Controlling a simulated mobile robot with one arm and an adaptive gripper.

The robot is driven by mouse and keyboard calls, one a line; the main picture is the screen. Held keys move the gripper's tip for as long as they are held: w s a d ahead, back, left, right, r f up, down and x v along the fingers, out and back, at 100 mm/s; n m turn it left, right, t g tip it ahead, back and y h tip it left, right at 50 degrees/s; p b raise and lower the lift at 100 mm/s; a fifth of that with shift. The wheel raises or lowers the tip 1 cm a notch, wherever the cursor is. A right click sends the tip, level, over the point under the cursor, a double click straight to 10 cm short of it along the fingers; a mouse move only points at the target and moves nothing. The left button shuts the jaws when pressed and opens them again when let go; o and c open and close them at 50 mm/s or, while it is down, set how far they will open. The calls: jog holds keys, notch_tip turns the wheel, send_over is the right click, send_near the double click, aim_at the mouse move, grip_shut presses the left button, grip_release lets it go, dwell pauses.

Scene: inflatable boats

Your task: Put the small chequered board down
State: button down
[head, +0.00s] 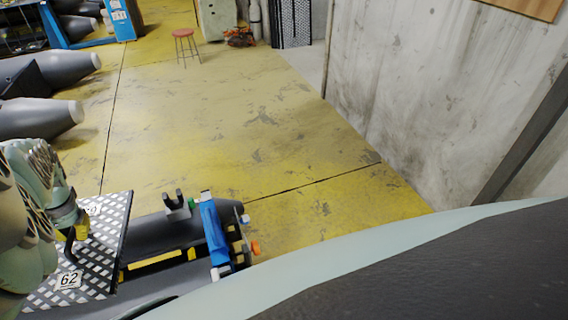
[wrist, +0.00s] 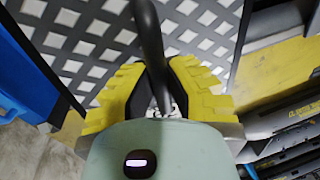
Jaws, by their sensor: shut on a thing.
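The small chequered board (head: 98,252) is a dark panel with pale diamond shapes and a white label reading 62, at the lower left of the head view. My gripper (head: 74,233) is over its left part. In the wrist view the board (wrist: 88,40) fills the upper middle, behind the fingers. There my gripper (wrist: 155,78), with yellow ribbed fingers, is shut on a dark curved bar that looks like the board's handle. My arm hides the board's left side. I cannot tell whether its underside touches anything.
A dark inflatable boat (head: 160,235) with a blue part (head: 213,232) lies just right of the board. Yellow worn floor (head: 220,120) is open beyond. A red stool (head: 184,34) stands far back. More grey boat tubes (head: 45,118) lie left. A concrete wall (head: 420,90) bounds the right.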

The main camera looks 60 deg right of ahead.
jog(key=shift+w+r+p, duration=0.1)
jog(key=shift+r+p, duration=0.2)
jog(key=shift+r, duration=0.2)
jog(key=shift+d+r, duration=0.1)
jog(key=shift+r, duration=0.2)
jog(key=shift+d+r+p, duration=0.1)
jog(key=shift+d+p, duration=0.05)
jog(key=shift+p, duration=0.25)
jog(key=shift+d+r, duration=0.1)
